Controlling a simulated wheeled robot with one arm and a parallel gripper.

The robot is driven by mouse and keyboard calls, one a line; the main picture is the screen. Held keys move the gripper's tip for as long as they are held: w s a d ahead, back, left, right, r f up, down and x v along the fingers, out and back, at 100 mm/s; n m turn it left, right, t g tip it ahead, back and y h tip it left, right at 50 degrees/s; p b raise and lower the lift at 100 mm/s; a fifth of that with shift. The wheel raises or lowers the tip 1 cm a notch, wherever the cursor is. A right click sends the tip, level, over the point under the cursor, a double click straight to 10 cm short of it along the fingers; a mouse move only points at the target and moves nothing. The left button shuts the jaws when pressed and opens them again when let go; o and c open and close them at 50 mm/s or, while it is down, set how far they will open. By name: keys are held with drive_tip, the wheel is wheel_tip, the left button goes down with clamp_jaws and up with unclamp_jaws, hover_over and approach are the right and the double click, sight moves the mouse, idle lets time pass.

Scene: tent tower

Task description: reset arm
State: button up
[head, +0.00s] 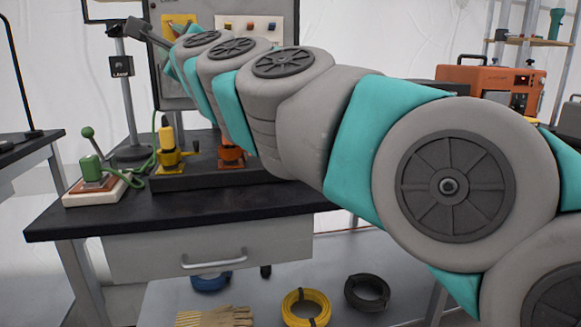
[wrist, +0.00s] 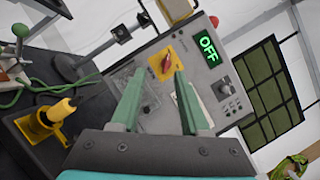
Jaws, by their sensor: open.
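My arm reaches from the lower right of the head view toward the grey control panel (head: 171,98) behind the bench. My gripper (wrist: 155,95) shows in the wrist view with its two green fingers apart and nothing between them. It faces the panel, which shows there with a lit green OFF display (wrist: 208,48) and a red knob on a yellow plate (wrist: 166,64). Whether the fingertips touch the panel cannot be told. In the head view the gripper end is small and partly hidden by my own arm links.
The dark bench (head: 70,213) carries a green lever switch (head: 92,168), a yellow plug (head: 167,148) and a lamp stand (head: 127,95). An orange generator (head: 490,82) stands at the right. A yellow cable coil (head: 306,307) and gloves (head: 215,317) lie below the bench.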

drive_tip(key=s+d+f+n+g+h, duration=0.25)
drive_tip(key=s+d+f+n, duration=0.2)
drive_tip(key=f, duration=0.75)
drive_tip(key=s+d+f+n+g+h, duration=0.1)
drive_tip(key=s+d+f+n+g, duration=0.3)
drive_tip(key=f, duration=0.7)
drive_tip(key=s+d+f+n+g+h, duration=0.2)
drive_tip(key=s+d+f+n+g, duration=0.3)
drive_tip(key=f, duration=0.7)
drive_tip(key=s+d+f+n+g+h, duration=0.2)
drive_tip(key=s+d+f+g+h, duration=0.1)
drive_tip(key=s+d+f, duration=0.6)
drive_tip(key=s+d+f+n+g+h, duration=0.2)
drive_tip(key=s+d+f+g+h, duration=0.1)
drive_tip(key=s+d+f, duration=0.6)
drive_tip(key=s+d+g, duration=0.1)
drive_tip(key=s+d, duration=0.3)
drive_tip(key=s, duration=0.1)
drive_tip(key=shift+n, duration=0.25)
